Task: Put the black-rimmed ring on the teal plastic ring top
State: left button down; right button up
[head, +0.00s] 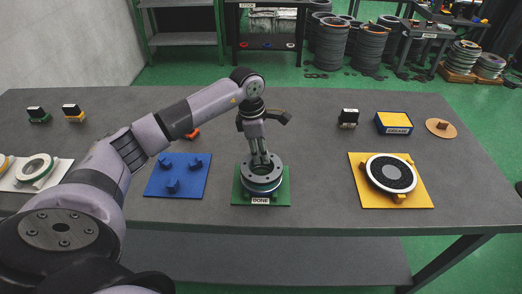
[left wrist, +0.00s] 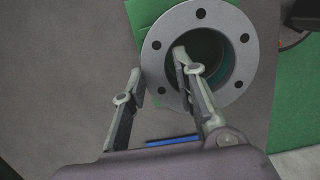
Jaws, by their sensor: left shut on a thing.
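A grey flanged ring (head: 273,163) with dark bolt holes tops a short stack on the green mat marked DONE (head: 281,197). Below its flange are darker and pale bands, and I cannot tell for sure which is the black-rimmed ring. My left gripper (head: 260,160) points down at the stack, shut on the ring's wall. In the left wrist view, one finger is inside the hole of the grey ring (left wrist: 239,83) and the other is outside it. Teal shows inside the hole. It is hard to tell whether the ring is resting or slightly raised. My right gripper is not in view.
A yellow mat (head: 424,201) on the right holds a white ring with a black top (head: 372,170). A blue mat with pegs (head: 154,187) lies left of the stack. A white-and-green ring (head: 39,160) lies at far left. Small labelled blocks stand at the back.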

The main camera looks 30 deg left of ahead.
pick_arm(q)
jog(key=c, duration=1.3)
grip_release()
jog(key=shift+o, duration=0.5)
jog(key=shift+f, duration=0.15)
notch_tip(320, 180, up, 12)
jog(key=a, duration=0.1)
jog(key=shift+s+a, duration=0.25)
jog(key=shift+s, duration=0.2)
